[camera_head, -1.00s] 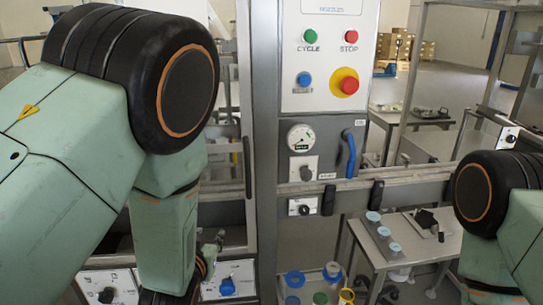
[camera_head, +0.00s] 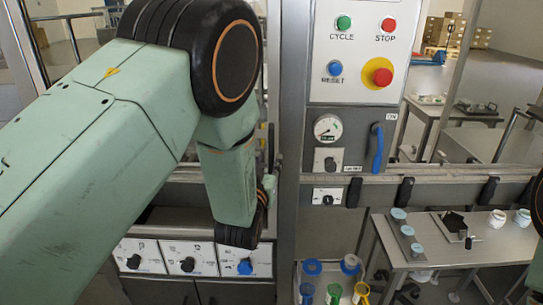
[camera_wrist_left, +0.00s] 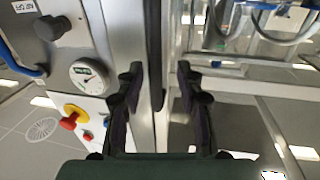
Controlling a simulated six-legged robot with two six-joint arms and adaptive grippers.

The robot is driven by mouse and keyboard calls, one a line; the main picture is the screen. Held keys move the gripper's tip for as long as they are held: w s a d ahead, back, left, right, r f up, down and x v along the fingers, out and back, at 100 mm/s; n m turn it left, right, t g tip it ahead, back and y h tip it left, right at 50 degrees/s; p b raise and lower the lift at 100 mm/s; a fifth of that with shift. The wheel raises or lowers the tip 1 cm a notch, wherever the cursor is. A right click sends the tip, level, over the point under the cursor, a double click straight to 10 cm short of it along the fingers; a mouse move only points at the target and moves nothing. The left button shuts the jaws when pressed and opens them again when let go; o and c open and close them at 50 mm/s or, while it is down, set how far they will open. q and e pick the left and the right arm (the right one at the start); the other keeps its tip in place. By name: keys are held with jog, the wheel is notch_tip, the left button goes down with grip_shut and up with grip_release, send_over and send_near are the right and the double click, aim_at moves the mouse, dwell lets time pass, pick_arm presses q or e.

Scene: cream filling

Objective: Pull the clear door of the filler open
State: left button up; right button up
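The clear door's grey upright frame (camera_head: 273,65) stands beside the filler's column, with much of the door hidden behind my left arm. It looks shut against the column. A dark upright handle (camera_head: 271,143) on it shows just right of my arm. In the left wrist view the dark handle (camera_wrist_left: 156,45) runs between the two fingers of my left gripper (camera_wrist_left: 157,85). The fingers are apart, one on each side of it, with gaps visible. The fingertips are small in the head view. My right gripper is out of view; only a bit of that arm shows at the right edge.
The control panel (camera_head: 355,55), with its buttons, and a gauge (camera_head: 327,128) stand right of the door. A blue lever (camera_head: 377,148) is on the column's right. Knob boxes (camera_head: 190,258) sit below my left arm. A side table (camera_head: 455,250) with jars stands at right.

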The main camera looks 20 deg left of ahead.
pick_arm(q)
jog(key=shift+w+d+f, duration=0.1)
jog(key=shift+w+d, duration=0.15)
jog(key=shift+w, duration=0.35)
jog(key=shift+w+d, duration=0.2)
jog(key=shift+w, duration=0.35)
jog(key=shift+w+a, duration=0.1)
jog(key=shift+w, duration=0.1)
jog(key=shift+s+a, duration=0.3)
jog(key=shift+a, duration=0.25)
jog(key=shift+w+d, duration=0.35)
jog(key=shift+d, duration=0.25)
jog(key=c, duration=0.5)
jog(key=shift+s+a, duration=0.2)
jog(key=shift+a, duration=0.25)
grip_shut()
jog(key=shift+w+d, duration=0.15)
jog(key=shift+d, duration=0.15)
jog(key=shift+a, duration=0.1)
jog(key=shift+a, duration=0.1)
